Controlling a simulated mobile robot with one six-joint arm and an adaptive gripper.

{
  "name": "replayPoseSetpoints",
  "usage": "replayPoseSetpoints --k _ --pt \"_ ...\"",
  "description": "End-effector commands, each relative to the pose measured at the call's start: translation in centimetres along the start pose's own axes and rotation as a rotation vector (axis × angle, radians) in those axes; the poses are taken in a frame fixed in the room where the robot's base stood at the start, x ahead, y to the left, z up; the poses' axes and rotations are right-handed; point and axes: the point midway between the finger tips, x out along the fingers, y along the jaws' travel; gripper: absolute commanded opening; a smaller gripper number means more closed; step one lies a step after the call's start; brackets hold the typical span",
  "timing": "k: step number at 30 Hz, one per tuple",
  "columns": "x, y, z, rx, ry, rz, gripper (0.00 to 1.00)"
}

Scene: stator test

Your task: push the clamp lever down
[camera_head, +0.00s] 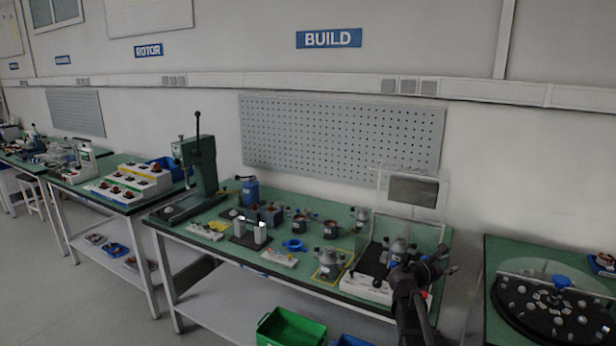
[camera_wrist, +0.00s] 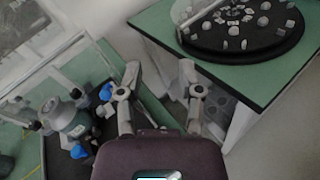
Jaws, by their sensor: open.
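A test fixture with a white base (camera_head: 362,288) stands at the right end of the build bench. A grey round motor part (camera_head: 398,247) sits on it, and the same part appears at the left of the wrist view (camera_wrist: 72,118) with blue pieces around it. I cannot pick out the clamp lever for certain; it is small or hidden behind my arm. My gripper (camera_head: 438,264) is at the right side of the fixture. In the wrist view my gripper (camera_wrist: 160,80) has its fingers apart with nothing between them, and the motor part is left of them.
A clear upright guard (camera_head: 412,190) stands behind the fixture. A green press (camera_head: 200,168) with a raised black handle and several motor parts occupy the bench to the left. A separate table with a round black tray (camera_wrist: 245,48) is at the right, past a floor gap.

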Motion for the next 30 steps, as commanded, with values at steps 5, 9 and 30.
replayPoseSetpoints --k 5,9,30 --pt "-0.6 -0.9 -1.2 0.080 0.040 -0.026 0.47" --pt "-1.2 -1.8 -2.6 0.168 0.084 -0.058 0.47" --pt "-12.4 -10.6 -17.8 1.042 0.509 -0.644 0.47"
